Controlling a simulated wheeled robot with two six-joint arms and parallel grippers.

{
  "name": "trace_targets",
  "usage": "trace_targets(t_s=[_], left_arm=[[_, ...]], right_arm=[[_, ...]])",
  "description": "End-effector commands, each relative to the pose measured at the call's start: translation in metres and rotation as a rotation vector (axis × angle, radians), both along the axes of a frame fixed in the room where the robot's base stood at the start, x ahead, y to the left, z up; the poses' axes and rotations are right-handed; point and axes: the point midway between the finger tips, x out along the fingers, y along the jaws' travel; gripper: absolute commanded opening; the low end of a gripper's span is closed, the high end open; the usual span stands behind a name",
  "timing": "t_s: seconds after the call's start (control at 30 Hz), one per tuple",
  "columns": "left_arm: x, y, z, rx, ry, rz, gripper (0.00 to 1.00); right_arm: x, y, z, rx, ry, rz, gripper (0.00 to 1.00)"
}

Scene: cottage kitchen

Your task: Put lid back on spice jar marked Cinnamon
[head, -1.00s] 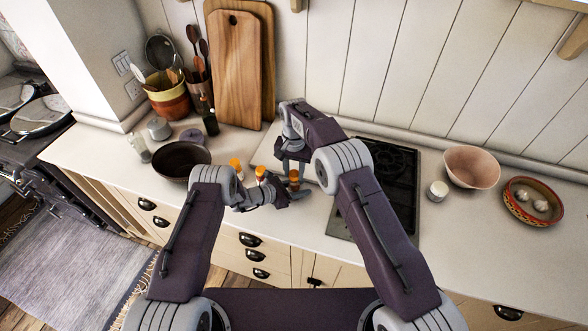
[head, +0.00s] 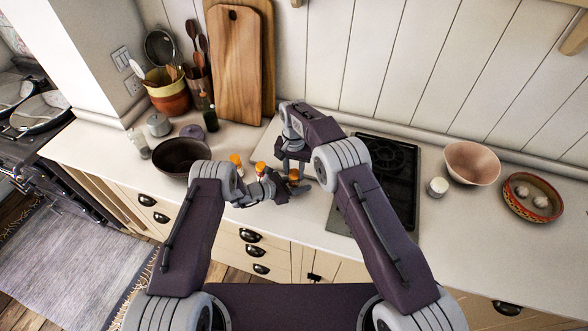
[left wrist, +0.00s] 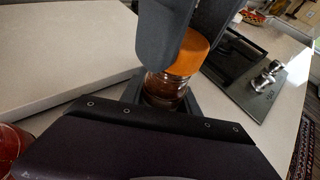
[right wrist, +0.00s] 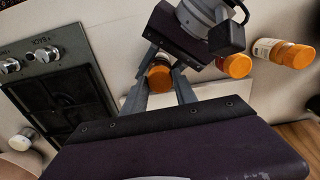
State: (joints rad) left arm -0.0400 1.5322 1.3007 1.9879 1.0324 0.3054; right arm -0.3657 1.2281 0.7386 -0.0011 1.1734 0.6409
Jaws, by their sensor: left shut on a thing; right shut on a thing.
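A small glass spice jar with brown contents (left wrist: 164,88) stands between the jaws of my left gripper (head: 288,188), which is shut on it. An orange lid (left wrist: 192,54) is at the top of this jar. My right gripper (head: 293,163) comes from above and is shut on the lid, its fingers on either side of it in the right wrist view (right wrist: 160,78). The lid appears to touch the jar's rim; I cannot tell whether it is fully seated. No label is readable.
Two other orange-lidded jars, one (head: 236,162) and another (head: 260,168), stand left of my grippers, close to my left arm. A dark pan (head: 182,157) is further left. The black hob (head: 385,180) lies to the right. A white stone board lies behind the jars.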

Motion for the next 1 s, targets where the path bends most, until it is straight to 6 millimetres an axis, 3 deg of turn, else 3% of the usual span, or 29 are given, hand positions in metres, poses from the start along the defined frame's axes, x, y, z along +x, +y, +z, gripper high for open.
trace_targets(t_s=[0.83,0.93,1.0], left_arm=[[0.000,0.000,0.000,-0.001,0.000,0.000,0.00],[0.000,0.000,0.000,-0.001,0.000,0.000,0.00],[0.000,0.000,0.000,0.000,0.000,0.000,0.00]], right_arm=[[0.000,0.000,-0.011,0.000,0.000,-0.008,0.00],[0.000,0.000,-0.011,0.000,-0.001,-0.115,0.00],[0.000,0.000,-0.011,0.000,-0.001,-0.288,0.00]])
